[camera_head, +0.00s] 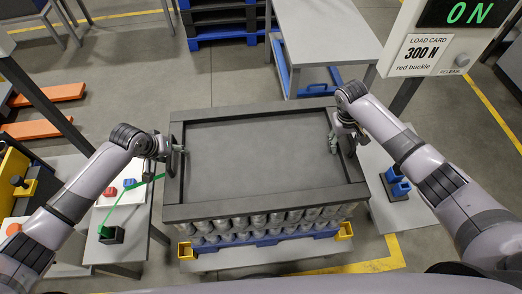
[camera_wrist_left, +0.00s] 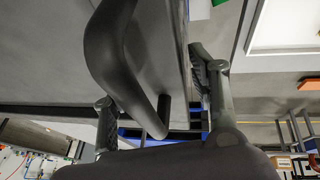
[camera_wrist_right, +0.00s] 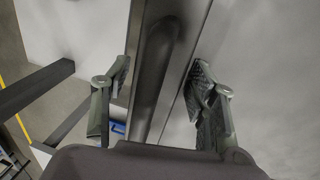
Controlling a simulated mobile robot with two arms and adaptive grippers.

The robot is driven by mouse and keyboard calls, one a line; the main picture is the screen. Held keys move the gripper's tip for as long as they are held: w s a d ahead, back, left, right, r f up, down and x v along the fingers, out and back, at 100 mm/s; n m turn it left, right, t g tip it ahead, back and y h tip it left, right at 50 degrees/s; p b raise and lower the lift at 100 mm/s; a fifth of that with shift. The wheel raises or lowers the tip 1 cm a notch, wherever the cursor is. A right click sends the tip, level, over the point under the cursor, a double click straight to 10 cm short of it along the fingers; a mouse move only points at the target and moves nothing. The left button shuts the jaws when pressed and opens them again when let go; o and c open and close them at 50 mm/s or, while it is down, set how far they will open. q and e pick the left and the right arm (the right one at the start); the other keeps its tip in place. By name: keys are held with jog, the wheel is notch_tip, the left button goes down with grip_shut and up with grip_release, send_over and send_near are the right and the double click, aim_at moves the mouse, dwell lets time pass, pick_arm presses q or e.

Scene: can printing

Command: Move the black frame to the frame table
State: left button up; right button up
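The black frame (camera_head: 265,113) lies flat around a grey sheet on top of a stack of silver cans (camera_head: 262,222). My left gripper (camera_head: 174,153) is at the frame's left side. In the left wrist view its fingers stand apart on either side of a curved dark handle (camera_wrist_left: 108,50), with gaps visible. My right gripper (camera_head: 340,140) is at the right side. In the right wrist view its fingers stand apart on either side of the frame's rail and handle (camera_wrist_right: 155,70). A bare grey table (camera_head: 325,30) stands behind; I cannot tell whether it is the frame table.
The cans rest on a blue pallet (camera_head: 265,240) with yellow corner pieces. Blue blocks (camera_head: 397,183) sit on a table at right. A load sign (camera_head: 424,53) stands at upper right. Floor shows behind the frame.

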pick_arm(q)
grip_shut()
pick_arm(e)
grip_shut()
dwell(0.4)
pick_arm(q)
jog(key=shift+w+r, duration=0.15)
jog(key=shift+r, duration=0.15)
pick_arm(e)
jog(key=shift+r, duration=0.25)
